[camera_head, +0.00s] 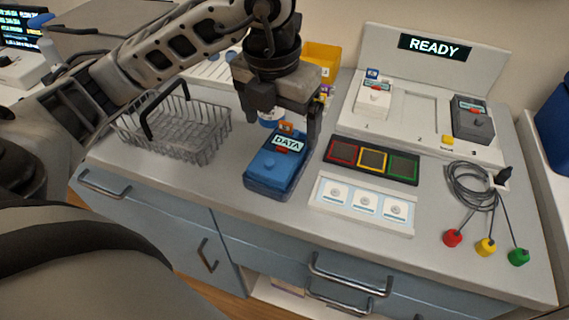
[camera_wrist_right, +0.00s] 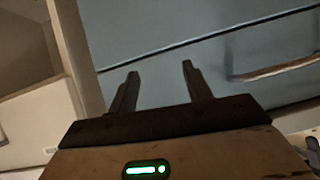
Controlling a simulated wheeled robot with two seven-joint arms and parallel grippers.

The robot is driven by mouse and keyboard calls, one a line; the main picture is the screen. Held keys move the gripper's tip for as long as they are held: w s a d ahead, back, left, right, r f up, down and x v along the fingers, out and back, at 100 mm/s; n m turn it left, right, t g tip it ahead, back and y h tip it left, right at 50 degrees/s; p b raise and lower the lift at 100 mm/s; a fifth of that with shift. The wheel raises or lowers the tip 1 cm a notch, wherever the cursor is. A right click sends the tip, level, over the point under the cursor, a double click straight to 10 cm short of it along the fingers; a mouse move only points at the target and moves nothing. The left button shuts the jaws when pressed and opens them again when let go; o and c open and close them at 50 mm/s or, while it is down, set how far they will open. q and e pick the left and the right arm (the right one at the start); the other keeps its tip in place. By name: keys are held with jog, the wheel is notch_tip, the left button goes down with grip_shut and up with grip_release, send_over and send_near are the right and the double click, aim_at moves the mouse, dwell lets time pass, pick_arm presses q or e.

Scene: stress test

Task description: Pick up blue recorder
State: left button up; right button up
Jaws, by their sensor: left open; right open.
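The blue recorder (camera_head: 268,166), a blue box with a DATA label, sits on the grey counter near its front edge. My left gripper (camera_head: 286,125) is open and points down at the recorder's back end. Its fingers partly hide that end, and I cannot tell whether they touch it. My right gripper (camera_wrist_right: 158,82) is open and empty in the right wrist view, in front of a blue-grey cabinet face. It does not show in the head view.
A wire basket (camera_head: 205,142) stands left of the recorder. A panel with red, yellow and green squares (camera_head: 372,159) and a white three-part tray (camera_head: 360,206) lie to its right. A READY station (camera_head: 420,112) with grey and white units stands behind. Cables with coloured plugs (camera_head: 485,246) lie at far right.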

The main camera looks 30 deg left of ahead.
aim_at(282, 148)
pick_arm(q)
notch_tip(282, 148, down, 5)
jog(key=b, duration=0.3)
jog(key=shift+w, duration=0.15)
jog(key=shift+f+b, duration=0.3)
jog(key=shift+b, duration=0.1)
jog(key=shift+r, duration=0.15)
jog(key=c, duration=1.1)
pick_arm(e)
jog(key=shift+a+f, duration=0.25)
jog(key=shift+f, duration=0.4)
